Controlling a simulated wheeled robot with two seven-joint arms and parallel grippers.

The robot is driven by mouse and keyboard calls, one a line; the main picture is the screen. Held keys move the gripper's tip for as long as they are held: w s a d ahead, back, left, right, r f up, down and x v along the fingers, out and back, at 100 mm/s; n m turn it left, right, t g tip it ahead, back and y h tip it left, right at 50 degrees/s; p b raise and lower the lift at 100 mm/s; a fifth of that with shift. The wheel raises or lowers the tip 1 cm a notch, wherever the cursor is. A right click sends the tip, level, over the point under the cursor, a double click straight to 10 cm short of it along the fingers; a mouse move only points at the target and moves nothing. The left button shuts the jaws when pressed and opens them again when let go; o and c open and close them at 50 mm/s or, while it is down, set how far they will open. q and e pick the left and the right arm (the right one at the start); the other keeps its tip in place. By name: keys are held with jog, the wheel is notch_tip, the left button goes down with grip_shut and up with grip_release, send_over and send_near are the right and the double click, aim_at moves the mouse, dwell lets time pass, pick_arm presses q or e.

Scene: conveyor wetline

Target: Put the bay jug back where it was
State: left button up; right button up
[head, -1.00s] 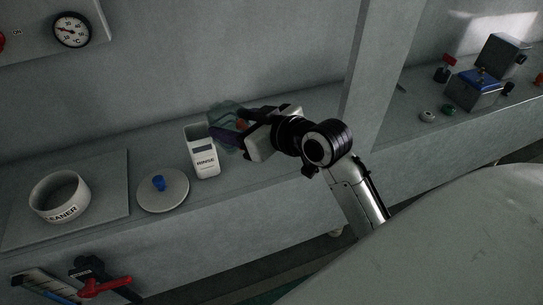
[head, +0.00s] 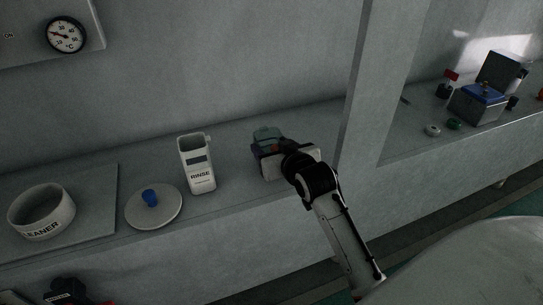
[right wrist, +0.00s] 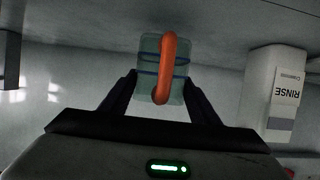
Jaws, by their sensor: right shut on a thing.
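The jug (right wrist: 148,88) is translucent green with blue bands and an orange handle (right wrist: 168,70). In the right wrist view it sits between the two fingers of my right gripper (right wrist: 160,100), which is shut on it. In the head view the jug (head: 266,134) is at the back of the shelf, right of the white RINSE container, and my right gripper (head: 270,148) partly hides it. I cannot tell whether its base touches the shelf.
The white RINSE container (head: 197,165) stands left of the jug; a round lid with a blue knob (head: 152,205) and a white CLEANER ring (head: 42,212) lie further left. A grey pillar (head: 358,100) rises to the right. Shelf around the jug is clear.

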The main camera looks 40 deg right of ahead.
jog(key=shift+f, duration=0.9)
jog(key=o, duration=1.2)
jog(key=shift+f, duration=0.1)
jog(key=shift+c, duration=0.2)
